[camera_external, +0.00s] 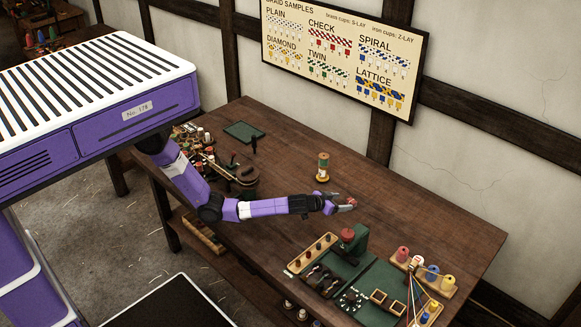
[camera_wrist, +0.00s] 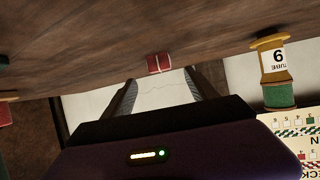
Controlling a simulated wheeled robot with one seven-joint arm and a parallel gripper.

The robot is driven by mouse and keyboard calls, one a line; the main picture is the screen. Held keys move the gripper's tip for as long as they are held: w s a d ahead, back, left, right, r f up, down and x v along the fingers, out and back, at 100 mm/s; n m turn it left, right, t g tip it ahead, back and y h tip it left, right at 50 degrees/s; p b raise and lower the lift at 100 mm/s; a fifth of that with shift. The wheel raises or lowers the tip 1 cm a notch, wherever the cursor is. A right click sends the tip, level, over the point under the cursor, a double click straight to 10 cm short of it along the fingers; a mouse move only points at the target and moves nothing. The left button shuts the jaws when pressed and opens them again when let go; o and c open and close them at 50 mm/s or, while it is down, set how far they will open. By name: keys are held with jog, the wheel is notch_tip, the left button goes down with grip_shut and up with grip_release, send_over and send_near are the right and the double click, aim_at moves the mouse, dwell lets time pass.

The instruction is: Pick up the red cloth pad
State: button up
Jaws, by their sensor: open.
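The red cloth pad (camera_external: 351,202) is a small red piece on the brown wooden table, at my gripper's tip in the external view. In the wrist view the pad (camera_wrist: 158,63) shows ahead of the fingers, near the middle of the gap, with a pale line down its face. My gripper (camera_external: 345,207) is open and low over the table, pointing right. In the wrist view my gripper (camera_wrist: 162,80) has its two dark fingers spread with nothing held. I cannot tell whether the tips reach past the pad's near edge.
A green and yellow spool (camera_external: 323,166) stands behind my gripper; in the wrist view the spool (camera_wrist: 277,75) is at right. Bare table (camera_external: 420,217) extends right.

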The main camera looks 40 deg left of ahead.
aim_at(349, 202)
jog(key=shift+x, duration=2.95)
jog(key=shift+f, duration=0.15)
jog(key=c, duration=1.4)
jog(key=shift+c, duration=0.2)
